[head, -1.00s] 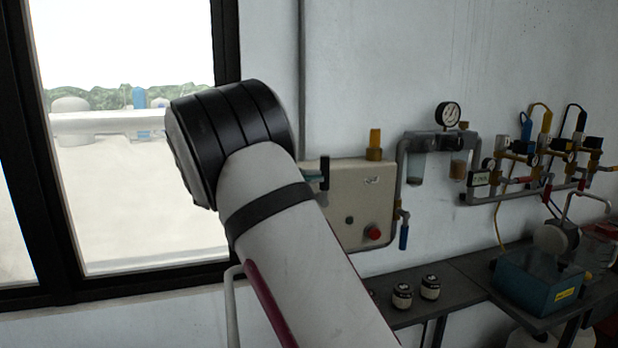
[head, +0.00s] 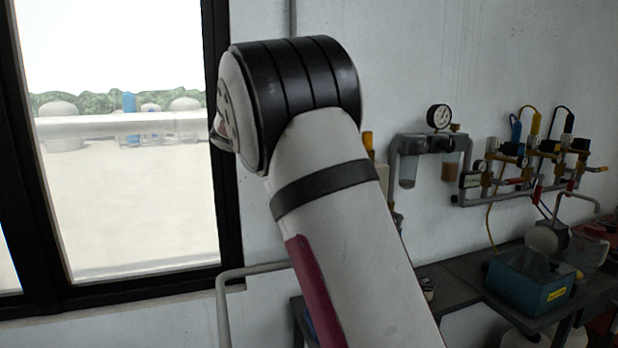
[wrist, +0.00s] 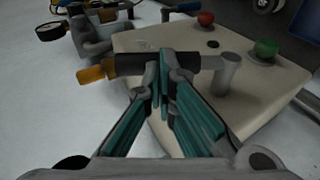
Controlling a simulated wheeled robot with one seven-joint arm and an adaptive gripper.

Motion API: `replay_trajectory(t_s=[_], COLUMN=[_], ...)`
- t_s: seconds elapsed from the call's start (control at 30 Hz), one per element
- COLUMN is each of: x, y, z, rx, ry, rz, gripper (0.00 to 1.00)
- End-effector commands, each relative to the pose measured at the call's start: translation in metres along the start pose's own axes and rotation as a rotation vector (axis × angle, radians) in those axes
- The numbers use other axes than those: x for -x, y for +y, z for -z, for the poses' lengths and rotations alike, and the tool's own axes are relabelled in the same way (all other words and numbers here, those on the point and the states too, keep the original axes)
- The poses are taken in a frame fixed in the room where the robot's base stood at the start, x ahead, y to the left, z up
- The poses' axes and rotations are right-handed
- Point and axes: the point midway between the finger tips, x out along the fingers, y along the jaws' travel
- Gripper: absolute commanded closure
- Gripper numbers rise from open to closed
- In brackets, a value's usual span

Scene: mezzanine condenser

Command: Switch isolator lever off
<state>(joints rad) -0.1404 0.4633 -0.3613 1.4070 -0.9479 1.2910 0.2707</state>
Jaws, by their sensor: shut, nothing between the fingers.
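The isolator lever (wrist: 190,63) shows in the wrist view as a dark bar across the upper middle, joined at its right end to a grey post (wrist: 228,76) on a beige box (wrist: 270,88). My gripper (wrist: 164,60), with teal pads, is shut and empty. Its fingertips overlap the middle of the bar; I cannot tell whether they touch it. In the head view my arm hides the gripper, the lever and nearly all of the box.
The box carries a red button (wrist: 205,18) and a green button (wrist: 265,48). An orange fitting (wrist: 93,74) shows by the bar's left end. In the head view, a gauge (head: 439,116) and valve pipework (head: 530,165) line the wall, above a bench with a teal bin (head: 528,284).

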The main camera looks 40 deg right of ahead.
Motion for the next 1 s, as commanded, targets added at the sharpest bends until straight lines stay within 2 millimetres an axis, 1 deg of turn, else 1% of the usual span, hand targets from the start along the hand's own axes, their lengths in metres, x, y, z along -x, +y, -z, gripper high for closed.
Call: replay_trajectory(t_s=[0.03, 0.2, 0.4, 0.67, 1.0], x=[-0.005, -0.018, -0.035, -0.055, -0.077], y=[0.004, 0.009, 0.013, 0.013, 0.005], z=[-0.001, -0.004, -0.007, -0.012, -0.016], rx=[-0.016, -0.047, -0.083, -0.131, -0.182], ry=[-0.001, -0.001, -0.003, -0.004, -0.004], rz=[0.046, 0.204, 0.389, 0.63, 0.902], gripper=[1.0, 1.0, 1.0, 1.0, 1.0])
